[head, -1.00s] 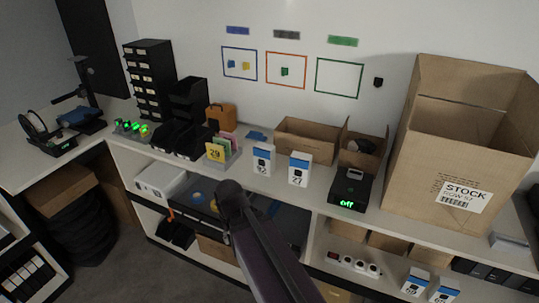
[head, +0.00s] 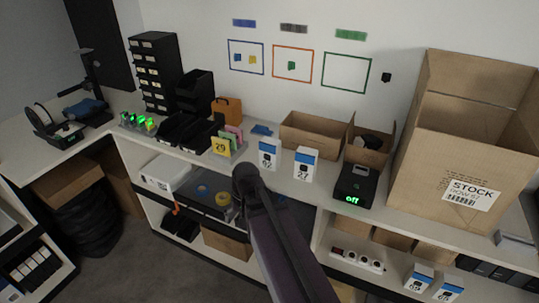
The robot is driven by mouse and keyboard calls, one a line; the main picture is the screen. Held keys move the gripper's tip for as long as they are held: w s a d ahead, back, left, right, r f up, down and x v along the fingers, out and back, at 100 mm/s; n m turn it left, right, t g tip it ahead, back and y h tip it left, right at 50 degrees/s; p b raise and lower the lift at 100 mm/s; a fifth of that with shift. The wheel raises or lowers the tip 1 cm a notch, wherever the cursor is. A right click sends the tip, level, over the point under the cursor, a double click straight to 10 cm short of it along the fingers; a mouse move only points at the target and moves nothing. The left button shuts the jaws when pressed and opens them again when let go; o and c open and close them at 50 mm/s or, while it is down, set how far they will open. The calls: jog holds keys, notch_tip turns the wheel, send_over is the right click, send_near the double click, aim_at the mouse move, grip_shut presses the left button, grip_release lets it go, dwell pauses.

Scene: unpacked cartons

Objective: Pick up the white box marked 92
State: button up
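The white box marked 92 (head: 268,155) stands upright on the white counter, with a blue band and a dark picture on its front. A similar white box marked 27 (head: 306,163) stands close to its right, with a small gap between them. My dark arm reaches up from the bottom edge, and its rounded joint shows below and left of the box marked 92. My gripper itself does not show, so I cannot see its fingers.
A card holder (head: 226,143) stands left of the box, an open carton (head: 312,137) behind, and a black device reading "off" (head: 354,186) to the right. A large stock carton (head: 413,150) fills the right side. Two similar white boxes (head: 419,277) stand on the lower shelf.

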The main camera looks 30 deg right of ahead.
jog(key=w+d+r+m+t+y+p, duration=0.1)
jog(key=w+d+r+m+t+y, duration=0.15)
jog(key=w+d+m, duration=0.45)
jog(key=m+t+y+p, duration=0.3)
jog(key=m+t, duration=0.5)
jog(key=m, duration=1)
send_near(267, 141)
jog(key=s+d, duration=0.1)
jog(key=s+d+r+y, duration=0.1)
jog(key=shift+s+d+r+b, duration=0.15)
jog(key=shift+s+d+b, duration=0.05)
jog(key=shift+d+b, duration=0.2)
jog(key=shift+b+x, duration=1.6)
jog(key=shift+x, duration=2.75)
